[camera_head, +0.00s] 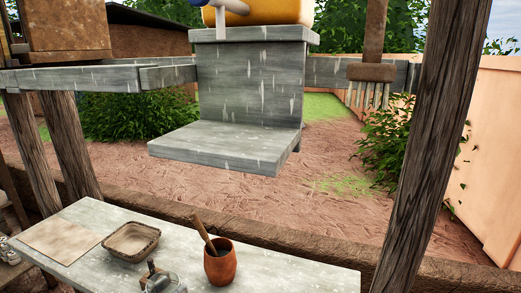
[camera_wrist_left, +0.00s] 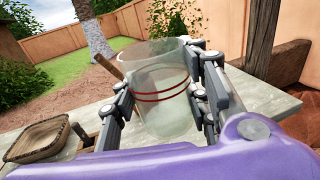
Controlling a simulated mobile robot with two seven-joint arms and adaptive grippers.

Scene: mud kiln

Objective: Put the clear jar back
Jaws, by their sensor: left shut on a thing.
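In the left wrist view, my left gripper (camera_wrist_left: 163,112) is shut on the clear jar (camera_wrist_left: 160,92). The jar is see-through glass with red bands around its middle, and it looks nearly upright between the fingers. The grey table top (camera_wrist_left: 265,98) shows behind and around it. I cannot tell whether the jar's base touches anything. In the head view, a small dark and grey thing (camera_head: 160,280) is cut off by the bottom edge, and I cannot tell what it is. My right gripper is not in view.
On the table (camera_head: 300,268) stand a brown pot (camera_head: 220,265) with a wooden stick, a shallow basket (camera_head: 131,240) and a flat tan sheet (camera_head: 65,240). A grey stepped stand (camera_head: 225,148) holds an orange container (camera_head: 262,12). A wooden post (camera_head: 430,140) rises at right.

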